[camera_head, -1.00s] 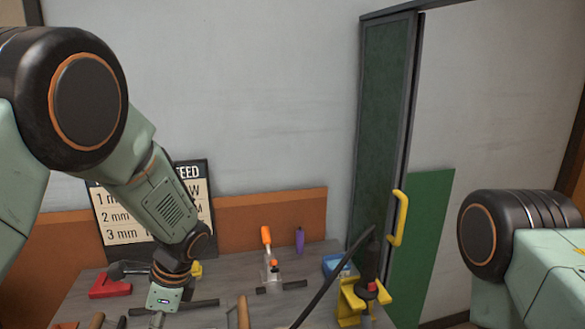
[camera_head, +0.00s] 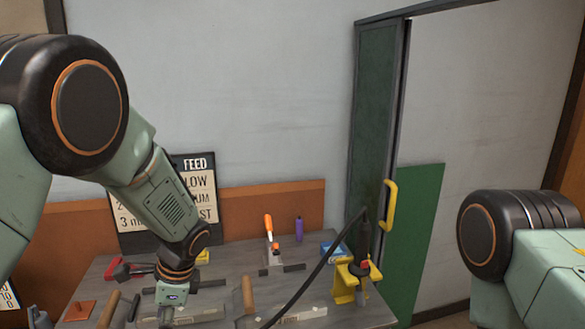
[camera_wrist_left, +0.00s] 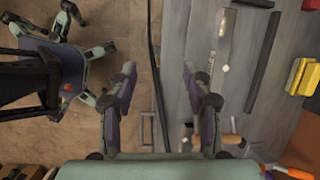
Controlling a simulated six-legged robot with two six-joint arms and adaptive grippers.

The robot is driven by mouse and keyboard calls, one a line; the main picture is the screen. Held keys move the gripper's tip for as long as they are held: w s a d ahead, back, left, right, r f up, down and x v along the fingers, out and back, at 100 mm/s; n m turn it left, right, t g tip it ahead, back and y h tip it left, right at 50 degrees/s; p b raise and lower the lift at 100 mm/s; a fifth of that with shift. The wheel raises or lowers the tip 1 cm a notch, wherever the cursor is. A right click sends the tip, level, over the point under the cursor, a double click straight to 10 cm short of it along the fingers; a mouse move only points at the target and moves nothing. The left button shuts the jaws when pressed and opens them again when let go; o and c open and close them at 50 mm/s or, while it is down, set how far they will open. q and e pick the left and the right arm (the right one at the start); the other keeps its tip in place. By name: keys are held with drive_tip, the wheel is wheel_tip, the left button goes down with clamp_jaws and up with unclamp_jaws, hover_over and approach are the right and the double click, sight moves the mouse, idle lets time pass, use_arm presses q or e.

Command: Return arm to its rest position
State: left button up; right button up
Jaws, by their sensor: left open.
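My left arm comes in from the left in the head view, bent at the elbow, with its wrist low over the workbench (camera_head: 225,262). In the left wrist view my left gripper (camera_wrist_left: 158,75) is open with nothing between its fingers. It is above the bench edge, with brown floor on one side and grey bench top on the other. In the head view its fingertips are cut off or hard to make out at the bottom edge. My right arm shows at the right as an elbow and link only; its gripper is out of view.
On the bench are an orange-handled tool (camera_head: 269,224), a purple bottle (camera_head: 299,229), a yellow stand (camera_head: 345,284) with a dark corded tool and a red tool (camera_head: 120,269). A sign (camera_head: 198,185) stands behind. A green cabinet door has a yellow handle (camera_head: 389,206).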

use_arm(q)
drive_tip(key=s+d+f+n+t+h+b, duration=0.1)
drive_tip(key=s+d+f+n+t+h, duration=0.1)
drive_tip(key=s+f+n, duration=0.3)
drive_tip(key=s+d+f+n+t+h+b, duration=0.1)
drive_tip(key=s+d+f+n+h, duration=0.2)
drive_tip(key=f, duration=0.5)
drive_tip(key=s+a+f+n+g+b, duration=0.1)
drive_tip(key=s+f+n, duration=0.2)
drive_tip(key=s, duration=0.8)
drive_tip(key=s+a+f+n+g+y+b, duration=0.1)
drive_tip(key=s+f, duration=0.5)
drive_tip(key=s, duration=0.6)
drive_tip(key=n+b, duration=0.1)
drive_tip(key=n, duration=0.1)
drive_tip(key=shift+s+a+f+n+g, duration=0.2)
drive_tip(key=shift+s+n+g, duration=0.1)
drive_tip(key=shift+g, duration=0.1)
drive_tip(key=shift+s, duration=0.1)
